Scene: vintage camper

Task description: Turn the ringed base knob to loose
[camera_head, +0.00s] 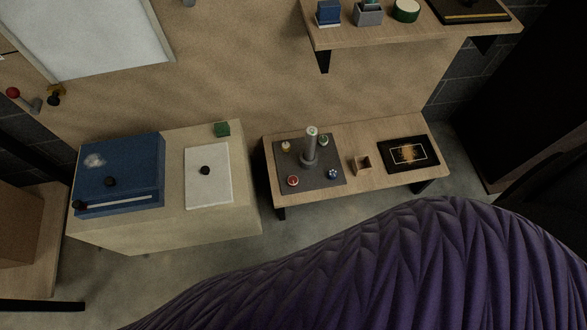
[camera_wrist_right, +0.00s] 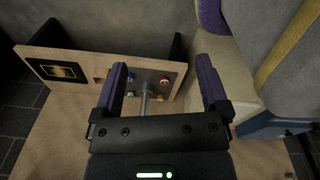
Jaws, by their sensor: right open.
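A dark base plate (camera_head: 268,170) lies on a low wooden bench in the head view. A grey post (camera_head: 311,146) with a wider collar at its foot stands upright on it. Around the post sit a red knob (camera_head: 293,181), a blue knob (camera_head: 333,173), a yellowish knob (camera_head: 286,146) and a green knob (camera_head: 323,140). I cannot tell which knob is ringed, or its setting. In the right wrist view my right gripper (camera_wrist_right: 163,62) is open and empty, its fingers apart. The post (camera_wrist_right: 145,103) and red knob (camera_wrist_right: 164,80) show between the fingers, beyond them. My left gripper is not in view.
The bench (camera_head: 375,185) also holds a small wooden box (camera_head: 361,165) and a black framed panel (camera_head: 409,154). To its left, a pale cabinet (camera_head: 170,229) carries a blue box (camera_head: 117,172) and a white panel (camera_head: 208,187). A shelf (camera_head: 370,38) overhangs the bench's back.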

